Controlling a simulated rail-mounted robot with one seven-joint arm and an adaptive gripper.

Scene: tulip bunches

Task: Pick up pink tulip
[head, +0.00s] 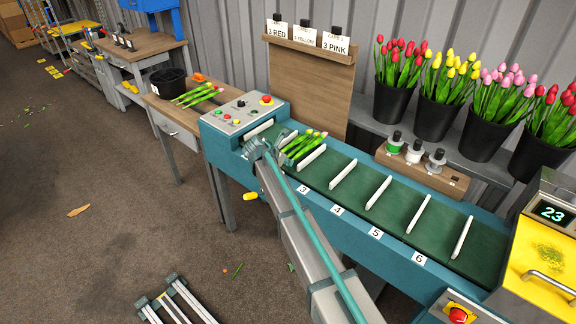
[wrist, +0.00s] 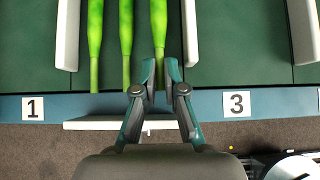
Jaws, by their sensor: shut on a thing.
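My gripper (head: 270,147) is low over the near edge of the belt at the second slot. In the wrist view its fingertips (wrist: 161,76) are shut on the rightmost green stem (wrist: 158,28). Two more stems (wrist: 125,45) lie parallel to its left in the same slot. In the head view the tulips in this slot (head: 304,143) show yellow and reddish heads. The held stem's bloom is outside the wrist view, so I cannot tell its colour.
White dividers (head: 343,173) split the green belt (head: 395,205) into numbered slots; those to the right are empty. Red (head: 401,52) and yellow (head: 452,72) tulips fill other buckets. Cut stems (head: 198,94) lie on the side table. A yellow machine (head: 540,255) stands at the belt's right end.

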